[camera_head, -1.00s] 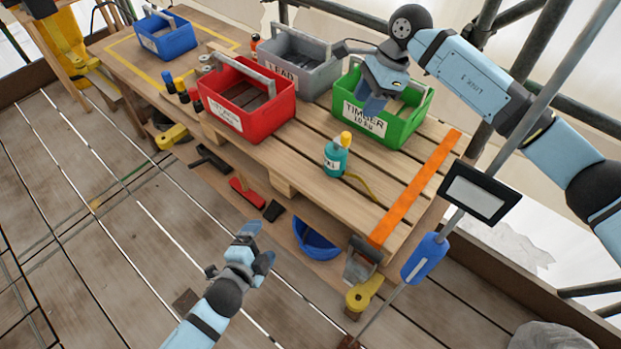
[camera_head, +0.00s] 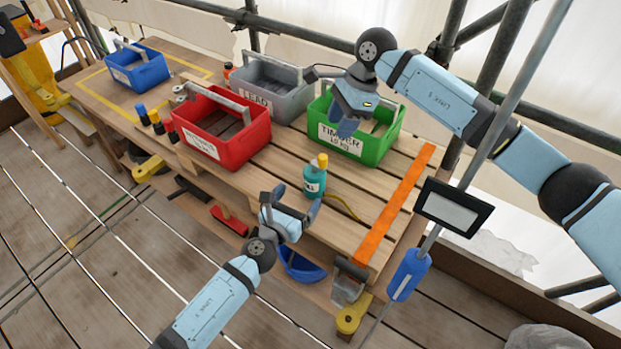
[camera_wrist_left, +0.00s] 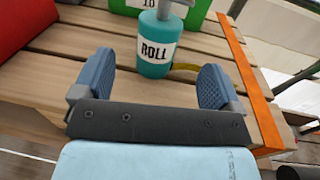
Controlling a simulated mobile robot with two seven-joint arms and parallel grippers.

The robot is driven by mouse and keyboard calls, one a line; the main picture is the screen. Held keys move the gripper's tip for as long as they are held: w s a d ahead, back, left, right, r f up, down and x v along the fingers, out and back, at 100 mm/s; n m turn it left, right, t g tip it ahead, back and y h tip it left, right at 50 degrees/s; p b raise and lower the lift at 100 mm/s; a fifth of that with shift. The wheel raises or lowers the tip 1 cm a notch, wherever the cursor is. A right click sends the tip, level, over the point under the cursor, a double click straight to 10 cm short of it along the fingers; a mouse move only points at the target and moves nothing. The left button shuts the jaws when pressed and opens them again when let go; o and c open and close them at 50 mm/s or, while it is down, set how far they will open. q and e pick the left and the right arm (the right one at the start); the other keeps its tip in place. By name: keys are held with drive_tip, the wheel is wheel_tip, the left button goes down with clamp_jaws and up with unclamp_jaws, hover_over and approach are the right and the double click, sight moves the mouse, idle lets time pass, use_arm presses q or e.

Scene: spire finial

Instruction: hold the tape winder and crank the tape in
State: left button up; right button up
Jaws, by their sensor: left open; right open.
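The tape winder (camera_head: 313,182) is a teal cylinder standing upright on the slatted bench, with a yellow top in the head view. In the left wrist view the winder (camera_wrist_left: 157,45) reads "ROLL" and has a grey piece on top. A yellow tape (camera_head: 343,206) trails from it along the boards to the right. My left gripper (camera_head: 291,204) is open and empty at the bench's front edge, its fingers pointing toward the winder, apart from it. My right gripper (camera_head: 348,127) is open above the green crate, behind the winder; its fingertips are partly unclear.
A green crate (camera_head: 335,148) marked "TIMBER", a grey crate (camera_head: 290,101) marked "LEAD" and a red crate (camera_head: 205,152) stand behind and left of the winder. An orange strip (camera_head: 395,205) runs along the bench's right end. A blue bowl (camera_head: 303,268) sits below the front edge.

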sight(309, 182)
use_arm(q)
drive_tip(key=x, duration=0.8)
drive_tip(key=shift+w+d, duration=0.1)
drive_tip(key=shift+w, duration=0.2)
drive_tip(key=shift+w+d, duration=0.2)
drive_tip(key=shift+c, duration=0.5)
drive_tip(key=c, duration=1)
